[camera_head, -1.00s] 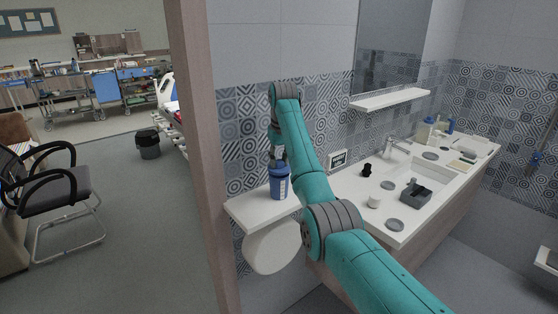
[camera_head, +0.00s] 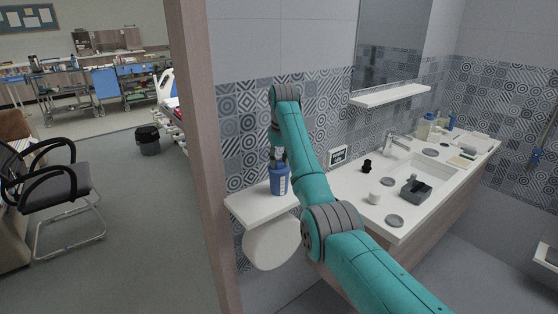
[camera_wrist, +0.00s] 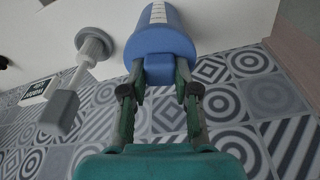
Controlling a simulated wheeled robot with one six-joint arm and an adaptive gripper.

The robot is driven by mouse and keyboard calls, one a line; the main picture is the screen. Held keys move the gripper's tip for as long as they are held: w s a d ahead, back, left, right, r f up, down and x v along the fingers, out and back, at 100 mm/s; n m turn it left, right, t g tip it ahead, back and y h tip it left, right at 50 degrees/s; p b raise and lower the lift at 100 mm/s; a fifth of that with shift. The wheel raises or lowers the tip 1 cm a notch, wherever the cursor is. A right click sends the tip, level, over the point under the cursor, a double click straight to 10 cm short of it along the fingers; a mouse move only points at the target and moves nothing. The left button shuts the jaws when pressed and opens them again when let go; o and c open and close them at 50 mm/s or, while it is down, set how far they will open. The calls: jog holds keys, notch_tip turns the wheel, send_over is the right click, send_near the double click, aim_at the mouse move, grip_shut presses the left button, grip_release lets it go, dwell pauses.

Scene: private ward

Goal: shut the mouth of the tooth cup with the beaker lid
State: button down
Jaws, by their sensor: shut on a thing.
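A blue beaker (camera_head: 280,183) with a pale marked strip stands upright on the white ledge, under my gripper (camera_head: 278,158). In the wrist view its blue lid (camera_wrist: 160,44) faces me, with the beaker body (camera_wrist: 160,13) beyond it. My gripper (camera_wrist: 162,84) is shut on the raised blue part of the lid. The lid looks seated on the beaker; whether there is a gap I cannot tell. A small white cup (camera_head: 374,198), probably the tooth cup, stands on the washbasin counter, right of my arm. I cannot see into its mouth.
The white ledge (camera_head: 242,208) adjoins the counter (camera_head: 350,194). A grey caddy (camera_head: 415,191), a black item (camera_head: 367,167) and grey discs (camera_head: 394,221) stand around the cup. A small sign (camera_head: 338,156) is by the wall. A grey-headed post (camera_wrist: 62,111) rises near the beaker.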

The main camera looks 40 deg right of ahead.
jog(key=shift+f, duration=0.1)
dwell(0.3)
jog(key=c, duration=0.8)
grip_release()
